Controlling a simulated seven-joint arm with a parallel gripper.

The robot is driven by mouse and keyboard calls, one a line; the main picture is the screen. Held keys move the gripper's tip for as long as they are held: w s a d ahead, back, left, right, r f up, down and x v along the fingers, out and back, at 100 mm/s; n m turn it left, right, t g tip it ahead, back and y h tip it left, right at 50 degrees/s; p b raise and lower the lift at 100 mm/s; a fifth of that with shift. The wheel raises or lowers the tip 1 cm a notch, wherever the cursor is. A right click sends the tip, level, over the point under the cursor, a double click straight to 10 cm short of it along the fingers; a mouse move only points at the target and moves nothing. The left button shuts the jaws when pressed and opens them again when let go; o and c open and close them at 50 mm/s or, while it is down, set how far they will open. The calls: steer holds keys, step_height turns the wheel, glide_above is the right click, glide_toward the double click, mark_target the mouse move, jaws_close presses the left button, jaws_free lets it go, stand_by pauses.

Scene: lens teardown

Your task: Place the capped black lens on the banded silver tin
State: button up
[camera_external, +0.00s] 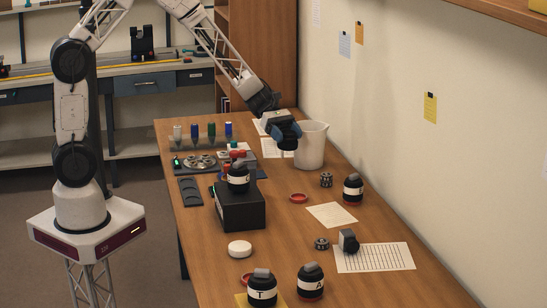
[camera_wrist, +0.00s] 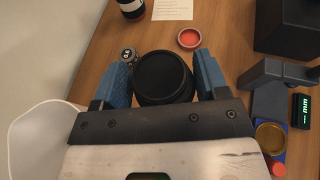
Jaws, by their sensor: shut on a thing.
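My gripper (camera_wrist: 163,78) has its blue fingers on either side of a round black lens (camera_wrist: 163,72), whose dark flat end faces the wrist camera.
Black lenses with white bands stand on the black box (camera_external: 240,210), at the right (camera_external: 353,189) and at the front (camera_external: 311,283). A red ring (camera_wrist: 190,38) and a small black dial (camera_wrist: 128,54) lie near my fingers. Paper sheets (camera_external: 374,257) cover parts of the table.

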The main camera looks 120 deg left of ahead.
steer(key=shift+w+a+r+n+y, duration=4.65)
steer(key=shift+w+a+n+y, duration=0.4)
steer(key=shift+y, duration=0.65)
steer(key=shift+s+a+n+y, duration=0.75)
steer(key=shift+s+a+y, duration=0.7)
steer(key=shift+a, duration=1.05)
steer(key=s+a+f+m+h, duration=0.1)
steer(key=s+a+f, duration=0.2)
steer(key=s, duration=0.5)
steer(key=s+a+f+m+t+h, duration=0.1)
steer(key=s+a+f+h, duration=0.1)
steer(key=s+a, duration=0.3)
steer(key=s+a+f+m+h, duration=0.1)
steer(key=s+a+f, duration=0.3)
steer(key=s, duration=0.9)
steer(key=shift+f+m+t, duration=0.3)
steer(key=shift+s+h, duration=0.1)
steer(key=shift+h, duration=0.15)
